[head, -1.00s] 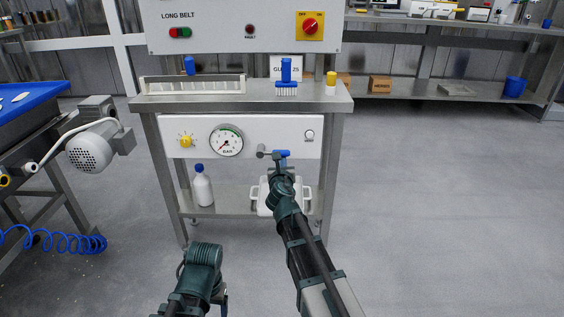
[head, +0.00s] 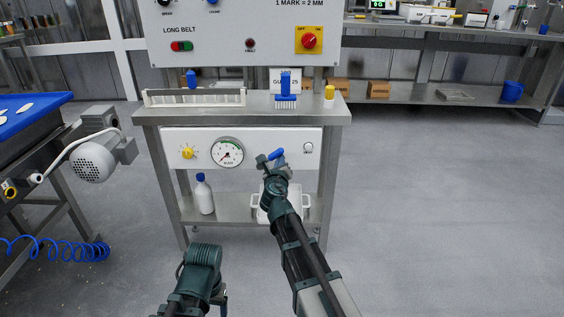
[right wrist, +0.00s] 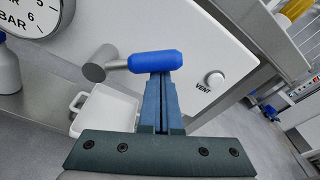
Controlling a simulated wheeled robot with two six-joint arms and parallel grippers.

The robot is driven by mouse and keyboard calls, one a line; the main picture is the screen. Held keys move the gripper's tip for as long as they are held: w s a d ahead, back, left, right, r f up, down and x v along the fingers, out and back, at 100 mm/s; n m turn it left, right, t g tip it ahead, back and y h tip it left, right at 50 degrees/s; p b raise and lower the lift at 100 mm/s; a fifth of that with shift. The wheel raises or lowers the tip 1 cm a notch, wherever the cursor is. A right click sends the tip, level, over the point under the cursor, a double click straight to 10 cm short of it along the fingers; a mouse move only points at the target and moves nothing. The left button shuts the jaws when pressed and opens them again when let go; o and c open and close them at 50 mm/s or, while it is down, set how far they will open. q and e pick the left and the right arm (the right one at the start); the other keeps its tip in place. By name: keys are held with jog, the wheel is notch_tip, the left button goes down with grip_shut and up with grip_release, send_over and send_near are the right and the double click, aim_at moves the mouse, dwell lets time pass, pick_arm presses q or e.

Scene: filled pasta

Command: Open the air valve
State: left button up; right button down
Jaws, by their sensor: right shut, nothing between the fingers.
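The air valve has a blue lever handle (head: 277,154) on a grey metal stub, on the front of the white panel (head: 180,136). In the head view the handle is tilted, with its right end higher. My right gripper (head: 270,164) is shut and empty, up against the valve from below. In the right wrist view its fingertips (right wrist: 160,78) are at the underside of the blue handle (right wrist: 155,61), touching it or nearly so; the grey stub (right wrist: 98,63) is to the left.
A round BAR gauge (head: 227,152) and a yellow knob (head: 187,152) are left of the valve. A VENT button (head: 308,148) is to its right. A white bottle (head: 204,195) and white tub (head: 264,208) stand on the shelf below. The floor to the right is clear.

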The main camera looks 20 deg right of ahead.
jog(key=shift+w+a+r+n+p, duration=0.15)
jog(key=shift+a+r+p, duration=0.25)
jog(key=shift+r, duration=0.2)
jog(key=shift+w+a+r+n+p, duration=0.15)
jog(key=shift+a+r+p, duration=0.15)
jog(key=shift+r+p, duration=0.25)
jog(key=shift+w+a+r+p, duration=0.2)
jog(key=shift+a+r+p, duration=0.45)
jog(key=shift+a, duration=0.3)
jog(key=shift+w+a+r, duration=0.1)
jog(key=shift+a, duration=0.15)
jog(key=shift+d, duration=0.15)
